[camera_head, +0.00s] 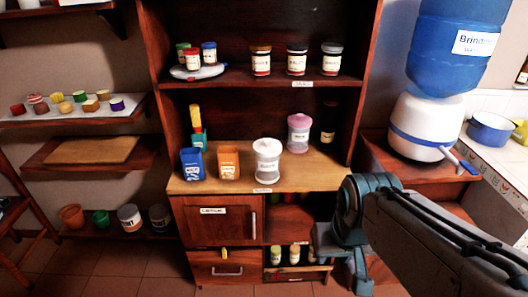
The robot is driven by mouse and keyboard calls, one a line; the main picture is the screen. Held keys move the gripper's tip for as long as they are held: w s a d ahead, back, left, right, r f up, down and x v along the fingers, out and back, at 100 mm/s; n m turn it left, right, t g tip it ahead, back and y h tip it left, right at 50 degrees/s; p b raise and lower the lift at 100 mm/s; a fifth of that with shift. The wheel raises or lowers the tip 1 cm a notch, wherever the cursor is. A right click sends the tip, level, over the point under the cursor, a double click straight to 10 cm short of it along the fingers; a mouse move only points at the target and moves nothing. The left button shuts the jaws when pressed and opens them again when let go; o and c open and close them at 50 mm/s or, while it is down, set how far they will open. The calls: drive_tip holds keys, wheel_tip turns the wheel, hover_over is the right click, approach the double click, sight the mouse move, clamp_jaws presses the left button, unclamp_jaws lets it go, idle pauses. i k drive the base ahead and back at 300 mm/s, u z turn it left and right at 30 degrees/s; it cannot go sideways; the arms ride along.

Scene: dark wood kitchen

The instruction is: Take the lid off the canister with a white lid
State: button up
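The canister with a white lid (267,172) stands upright on the wooden counter of the cabinet (330,172), near its front edge. Its white lid (267,147) sits on top. A similar canister with a pink lid (299,135) stands behind it to the right. My gripper (340,262) is at the end of my arm, which reaches in from the right. It hangs below the counter level, lower right of the white-lidded canister and apart from it. Its fingers are small and seen from behind, so their opening is unclear.
A blue container (193,164) and an orange container (229,162) stand left of the canister. A dark bottle (328,122) stands at the back right. Jars (297,60) line the shelf above. A water dispenser (425,125) stands on the right.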

sight(264, 147)
drive_tip(key=k, duration=0.65)
drive_tip(key=u, duration=0.65)
drive_tip(key=i, duration=0.65)
drive_tip(key=u, duration=0.7)
drive_tip(key=i, duration=0.65)
drive_tip(key=z, duration=0.7)
drive_tip(key=i, duration=0.7)
drive_tip(key=z, duration=0.7)
